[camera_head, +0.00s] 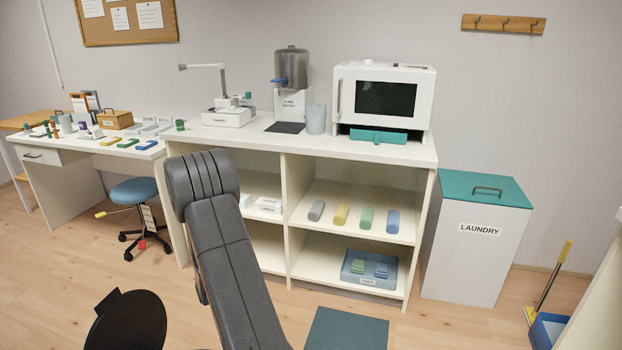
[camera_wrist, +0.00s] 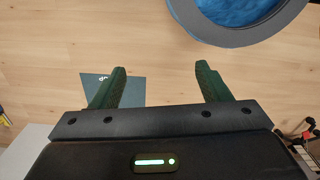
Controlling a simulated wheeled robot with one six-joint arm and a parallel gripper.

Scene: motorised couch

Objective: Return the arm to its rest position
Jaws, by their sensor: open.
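My gripper (camera_wrist: 160,78) shows in the wrist view with its two green fingers spread wide. The fingers point toward a grey ring around a blue surface (camera_wrist: 240,8), cut off by the top edge. A flat teal mat (camera_wrist: 135,90) lies on the floor, partly behind the left finger.
A teal mat (camera_head: 345,330) lies in front.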

